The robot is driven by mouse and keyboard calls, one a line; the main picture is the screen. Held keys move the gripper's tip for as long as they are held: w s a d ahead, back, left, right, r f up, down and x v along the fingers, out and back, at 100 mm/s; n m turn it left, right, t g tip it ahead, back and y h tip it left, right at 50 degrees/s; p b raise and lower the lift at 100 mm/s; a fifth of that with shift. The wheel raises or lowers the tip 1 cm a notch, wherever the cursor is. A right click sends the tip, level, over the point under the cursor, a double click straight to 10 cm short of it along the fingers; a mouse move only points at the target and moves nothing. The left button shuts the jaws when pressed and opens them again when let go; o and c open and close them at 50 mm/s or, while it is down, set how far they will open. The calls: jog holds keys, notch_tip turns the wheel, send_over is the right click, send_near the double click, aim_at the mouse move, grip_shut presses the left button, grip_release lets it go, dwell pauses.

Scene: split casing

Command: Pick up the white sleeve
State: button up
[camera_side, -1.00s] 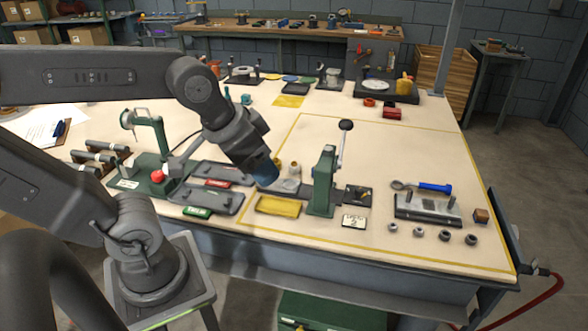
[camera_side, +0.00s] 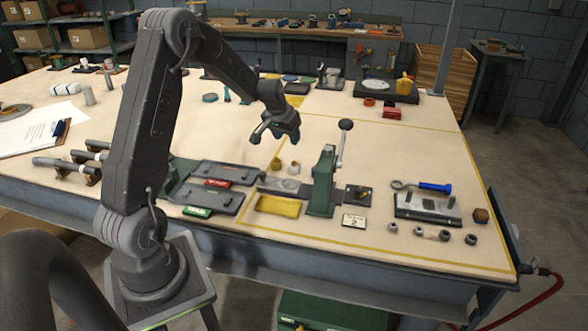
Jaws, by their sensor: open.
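A small whitish sleeve (camera_side: 294,167) stands on the table behind the press fixture, right beside a brass-coloured sleeve (camera_side: 277,163). My gripper (camera_side: 276,138) hangs in the air above and behind the two sleeves, apart from them. Its jaws are open, and I see nothing held between them. A grey casing part (camera_side: 289,184) sits on the dark base of the green lever press (camera_side: 323,185). The sleeves are small in this view, so their bores are hard to make out.
Dark trays (camera_side: 228,172) with red and green labels lie left of the press. A yellow tray (camera_side: 277,205) lies in front. A metal block (camera_side: 428,206), a blue-handled wrench (camera_side: 434,187) and several nuts lie to the right.

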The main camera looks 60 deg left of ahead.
aim_at(295, 162)
jog(key=x, duration=1.4)
jog(key=shift+s+a+f, duration=0.15)
jog(key=shift+s+a, duration=0.05)
jog(key=shift+a, duration=0.05)
jog(key=c, duration=0.8)
